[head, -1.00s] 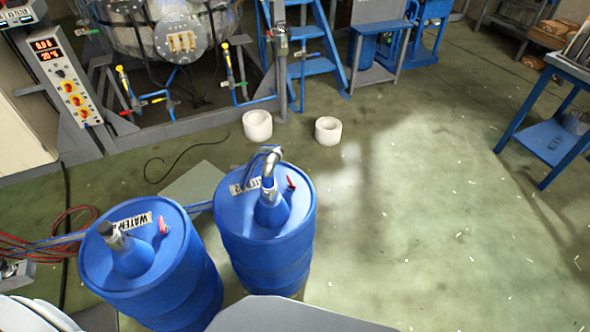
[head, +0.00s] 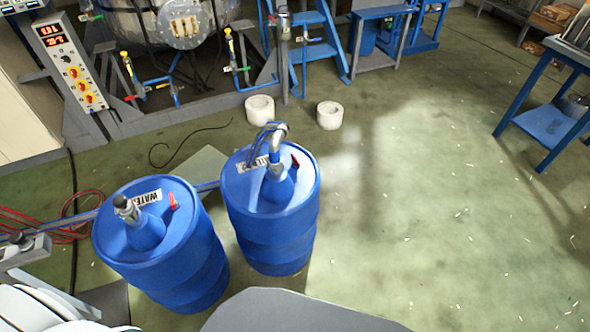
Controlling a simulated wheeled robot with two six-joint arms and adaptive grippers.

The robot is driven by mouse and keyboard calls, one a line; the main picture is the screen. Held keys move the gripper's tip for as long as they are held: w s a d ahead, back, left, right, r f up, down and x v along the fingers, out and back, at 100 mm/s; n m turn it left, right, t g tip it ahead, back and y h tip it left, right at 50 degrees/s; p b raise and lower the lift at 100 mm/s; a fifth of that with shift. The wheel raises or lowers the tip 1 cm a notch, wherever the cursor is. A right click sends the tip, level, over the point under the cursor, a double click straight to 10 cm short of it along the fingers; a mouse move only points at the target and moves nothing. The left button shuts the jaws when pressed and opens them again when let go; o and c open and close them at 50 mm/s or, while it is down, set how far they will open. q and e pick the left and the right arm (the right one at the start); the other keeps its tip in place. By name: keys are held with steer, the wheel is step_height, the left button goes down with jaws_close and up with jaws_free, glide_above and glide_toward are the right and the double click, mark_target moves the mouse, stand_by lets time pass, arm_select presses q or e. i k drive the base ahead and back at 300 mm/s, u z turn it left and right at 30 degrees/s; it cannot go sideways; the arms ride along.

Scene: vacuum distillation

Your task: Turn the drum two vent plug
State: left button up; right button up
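Two blue drums stand upright side by side on the floor in the head view. The left drum (head: 165,265) has a white WATER label, a cone with a metal fitting and a small red plug (head: 173,201) on its top.
A control panel (head: 70,70) and vessel frame stand behind the drums. Two white cylinders (head: 260,110) (head: 330,115) sit on the floor. Red and blue hoses (head: 70,225) run at left. A blue table (head: 550,125) stands at right. The right-hand floor is mostly clear.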

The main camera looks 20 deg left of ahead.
mark_target(296, 162)
steer(key=u, duration=1)
steer(key=k, duration=0.1)
steer(key=z, duration=1.8)
steer(key=i, duration=0.95)
steer(key=u, duration=0.85)
